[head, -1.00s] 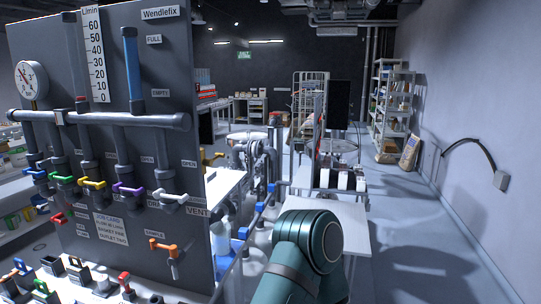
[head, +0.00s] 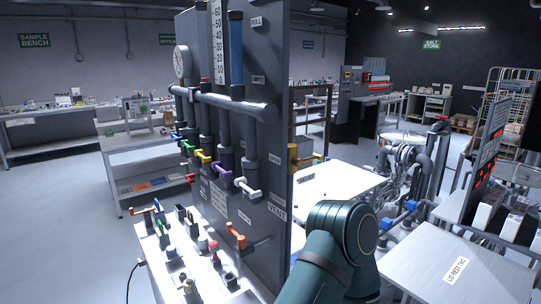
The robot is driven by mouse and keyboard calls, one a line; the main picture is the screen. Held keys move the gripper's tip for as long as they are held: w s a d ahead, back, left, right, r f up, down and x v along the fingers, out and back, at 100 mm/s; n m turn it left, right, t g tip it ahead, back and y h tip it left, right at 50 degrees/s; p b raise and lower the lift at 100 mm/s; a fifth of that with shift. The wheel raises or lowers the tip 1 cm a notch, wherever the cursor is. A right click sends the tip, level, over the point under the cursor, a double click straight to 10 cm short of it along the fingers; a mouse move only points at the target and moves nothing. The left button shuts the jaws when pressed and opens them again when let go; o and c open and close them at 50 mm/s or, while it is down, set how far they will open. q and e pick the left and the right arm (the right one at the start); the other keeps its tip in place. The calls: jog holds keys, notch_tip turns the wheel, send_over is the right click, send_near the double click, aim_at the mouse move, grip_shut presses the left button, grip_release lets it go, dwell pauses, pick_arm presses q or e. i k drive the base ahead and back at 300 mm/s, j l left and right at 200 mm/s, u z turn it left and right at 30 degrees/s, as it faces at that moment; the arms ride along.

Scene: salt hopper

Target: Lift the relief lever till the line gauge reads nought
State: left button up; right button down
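The round white gauge (head: 182,62) is at the upper left of the dark panel (head: 270,120), seen nearly edge-on, so its reading is not legible. A row of coloured levers hangs under the pipe (head: 225,103): green (head: 187,146), yellow (head: 204,156), purple (head: 222,174) and white (head: 247,188) among them. A red lever (head: 190,178) and an orange lever (head: 237,236) are lower. I cannot tell which one is the relief lever. Neither gripper is in view; only a teal arm link of mine shows.
A white bench (head: 160,250) with several small coloured switches lies below the panel. A white table (head: 340,190) is behind the panel. A lid rest (head: 440,275) is at lower right, with pipework (head: 405,165) beyond. Open floor (head: 70,230) lies to the left.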

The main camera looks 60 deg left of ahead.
aim_at(296, 161)
jog(key=i+u, duration=0.2)
jog(key=u, duration=0.25)
jog(key=i+l+u, duration=0.1)
jog(key=u, duration=0.3)
jog(key=i+l+u, duration=0.15)
jog(key=u, duration=0.3)
jog(key=i+l+u, duration=0.15)
jog(key=u, duration=0.3)
jog(key=i+l+u, duration=0.1)
jog(key=l+u, duration=0.15)
jog(key=u, duration=0.15)
jog(key=l+u, duration=0.25)
jog(key=u, duration=0.2)
jog(key=i+l, duration=0.05)
